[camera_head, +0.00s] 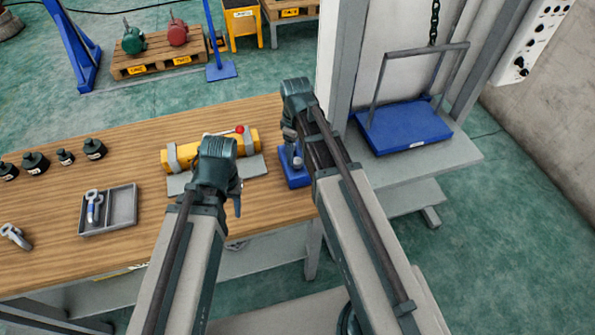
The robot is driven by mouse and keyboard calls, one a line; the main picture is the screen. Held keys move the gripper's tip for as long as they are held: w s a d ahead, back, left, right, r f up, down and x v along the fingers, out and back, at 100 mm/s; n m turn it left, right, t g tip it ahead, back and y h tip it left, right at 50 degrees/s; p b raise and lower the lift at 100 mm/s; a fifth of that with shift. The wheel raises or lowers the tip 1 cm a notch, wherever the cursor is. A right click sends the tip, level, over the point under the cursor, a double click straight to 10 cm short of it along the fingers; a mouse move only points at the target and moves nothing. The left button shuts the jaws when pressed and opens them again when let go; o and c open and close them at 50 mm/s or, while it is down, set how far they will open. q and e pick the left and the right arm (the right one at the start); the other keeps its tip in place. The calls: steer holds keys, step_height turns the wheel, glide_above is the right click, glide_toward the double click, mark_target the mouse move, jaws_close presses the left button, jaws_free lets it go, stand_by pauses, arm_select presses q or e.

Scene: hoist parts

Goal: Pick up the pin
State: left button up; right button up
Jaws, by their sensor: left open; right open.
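An eye-ended metal pin (94,207) with a blue part lies in a small grey tray (122,208) on the wooden table, at the left. A similar eye-ended piece (15,236) lies on the table at the far left edge; I cannot tell which one is the pin meant. My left gripper (237,200) is open, right of the tray and in front of the yellow cylinder. My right gripper (296,158) is open, at a blue block (294,178) on the table's right end; its fingers partly hide the block. Both grippers look empty and apart from the eye pieces.
A yellow cylinder (189,153) lies on a grey cradle, with a red-balled lever (239,130). Several dark weights (36,162) stand at the table's left. A blue hoist platform (403,125) hangs at the right. The table (60,262) is bare around the tray.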

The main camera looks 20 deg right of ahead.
mark_target(298, 160)
arm_select(q)
step_height(298, 160, down, 5)
steer(key=b, duration=0.5)
steer(key=shift+f, duration=0.2)
arm_select(e)
steer(key=f, duration=0.5)
steer(key=shift+s+d+f, duration=0.15)
steer(key=shift+d+f, duration=0.05)
arm_select(q)
steer(key=shift+r, duration=0.1)
arm_select(e)
steer(key=shift+r, duration=0.15)
steer(key=shift+c, duration=0.4)
jaws_close()
